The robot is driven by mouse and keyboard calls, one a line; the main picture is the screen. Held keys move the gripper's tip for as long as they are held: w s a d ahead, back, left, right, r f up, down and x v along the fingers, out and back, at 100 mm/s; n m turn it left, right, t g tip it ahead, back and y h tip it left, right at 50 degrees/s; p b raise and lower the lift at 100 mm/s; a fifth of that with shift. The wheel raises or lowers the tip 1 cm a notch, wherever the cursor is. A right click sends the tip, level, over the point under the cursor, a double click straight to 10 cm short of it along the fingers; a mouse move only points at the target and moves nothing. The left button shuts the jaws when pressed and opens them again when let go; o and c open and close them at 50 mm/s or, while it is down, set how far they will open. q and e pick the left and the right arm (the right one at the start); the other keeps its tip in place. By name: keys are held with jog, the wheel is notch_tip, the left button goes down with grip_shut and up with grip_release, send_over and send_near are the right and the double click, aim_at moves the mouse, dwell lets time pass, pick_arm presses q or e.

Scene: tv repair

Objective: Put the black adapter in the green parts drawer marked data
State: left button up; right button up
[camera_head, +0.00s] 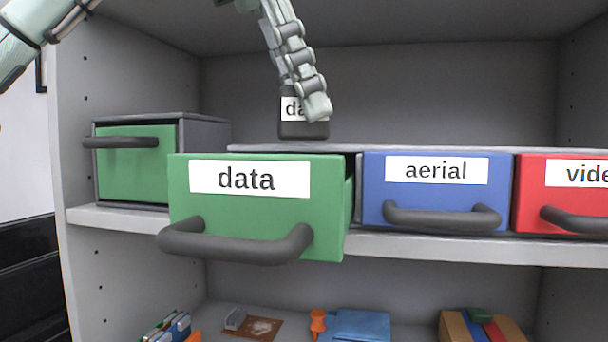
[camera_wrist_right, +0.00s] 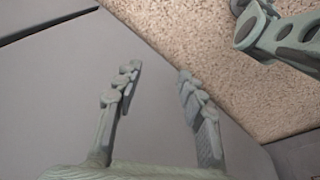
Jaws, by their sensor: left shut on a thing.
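The black adapter (camera_head: 304,129) has a white label whose visible part reads "da". My left gripper (camera_head: 305,105) is shut on it and holds it upright above and behind the front of the green data drawer. The green data drawer (camera_head: 330,190) is pulled out from the row, with a dark handle and a white "data" label. Its inside is hidden behind its front. In the right wrist view, my right gripper (camera_wrist_right: 157,85) has its two fingers apart with nothing between them.
A blue aerial drawer (camera_head: 375,205) and a red video drawer (camera_head: 530,195) sit shut at the right. A small green-fronted box (camera_head: 125,175) stands at the left on the grey shelf (camera_head: 400,245). Small items, including a blue cloth (camera_head: 360,325), lie on the lower shelf.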

aim_at(278, 110)
pick_arm(q)
jog(key=shift+f, duration=4)
jog(key=shift+f, duration=0.15)
jog(key=o, duration=1.2)
jog(key=shift+c, duration=0.2)
jog(key=shift+d, duration=0.1)
jog(key=v, duration=1.2)
